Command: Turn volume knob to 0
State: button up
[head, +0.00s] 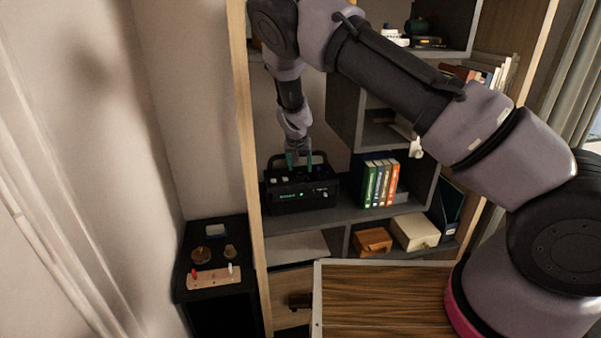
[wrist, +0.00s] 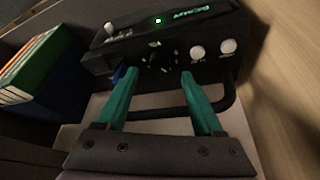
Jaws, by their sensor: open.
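A black radio-like device (head: 303,196) with a carrying handle stands on a shelf; it also shows in the wrist view (wrist: 100,58). Its front has a lit green label and a small white knob (wrist: 110,28) beside small lettering I cannot read. Its top has two round white knobs (wrist: 228,46) and, in the middle, small dark controls (wrist: 160,60) that are hard to make out. I cannot tell which one is the volume knob or its setting. My gripper (head: 299,158) is over the top of the device, its teal fingers (wrist: 158,74) open around the dark middle controls. Contact is unclear.
Upright books (head: 379,182) stand right of the device. The wooden shelf side (head: 246,150) is close on its left. Orange and cream boxes (head: 414,231) sit below. A black stand (head: 214,262) with small items is at lower left; a wooden tabletop (head: 385,300) is in front.

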aim_at(301, 174)
jog(key=shift+x, duration=1.95)
grip_shut()
